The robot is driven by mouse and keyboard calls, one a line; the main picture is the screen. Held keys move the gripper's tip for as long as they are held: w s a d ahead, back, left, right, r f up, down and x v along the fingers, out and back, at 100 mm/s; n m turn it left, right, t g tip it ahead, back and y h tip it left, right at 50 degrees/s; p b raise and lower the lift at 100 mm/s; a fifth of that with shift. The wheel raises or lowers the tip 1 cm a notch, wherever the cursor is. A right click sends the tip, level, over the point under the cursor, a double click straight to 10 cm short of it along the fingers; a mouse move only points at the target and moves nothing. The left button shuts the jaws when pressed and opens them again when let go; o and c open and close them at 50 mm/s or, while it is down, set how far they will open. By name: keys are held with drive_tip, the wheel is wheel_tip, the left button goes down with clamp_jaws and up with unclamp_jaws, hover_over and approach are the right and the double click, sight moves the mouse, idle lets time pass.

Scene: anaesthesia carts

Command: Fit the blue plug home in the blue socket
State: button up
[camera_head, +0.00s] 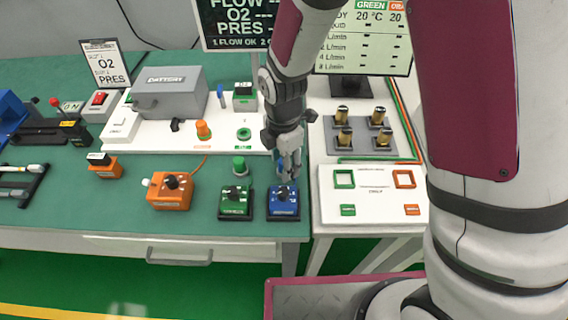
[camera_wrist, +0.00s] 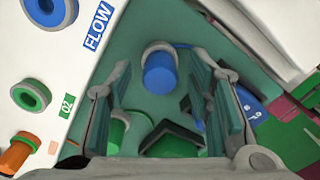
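The blue plug (camera_wrist: 160,72) stands on the green bench top, with a grey rim around its far side in the wrist view. My gripper (camera_wrist: 158,82) is open and points down over it. The plug shows between the two fingers, and no contact is visible. In the head view, my gripper (camera_head: 287,172) partly hides the plug (camera_head: 281,169), behind the blue box. The blue socket (camera_wrist: 48,10) is a ring on the white panel, beside the FLOW label, at the upper left of the wrist view. My gripper hides it in the head view.
A green plug (camera_head: 239,165) stands left of my gripper, near the green box (camera_head: 235,202) and blue box (camera_head: 283,203). The green O2 socket (camera_wrist: 30,95) is empty; an orange plug (camera_head: 203,129) stands on the same panel. A white cart (camera_head: 330,210) stands right.

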clamp_jaws()
drive_tip(key=shift+r, duration=0.1)
drive_tip(key=shift+r, duration=0.55)
wheel_tip(320, 180, up, 2)
drive_tip(key=shift+w+r, duration=0.1)
drive_tip(key=s+d, duration=0.3)
drive_tip(key=s+d+r, duration=0.1)
drive_tip(key=s+d, duration=0.5)
drive_tip(key=s, duration=0.1)
drive_tip(key=shift+r, duration=0.15)
drive_tip(key=shift+s+d+r+p, duration=0.2)
drive_tip(key=shift+s+d+p, duration=0.25)
drive_tip(key=shift+p, duration=0.55)
drive_tip(key=shift+s+d+p, duration=0.45)
drive_tip(key=shift+p, duration=0.65)
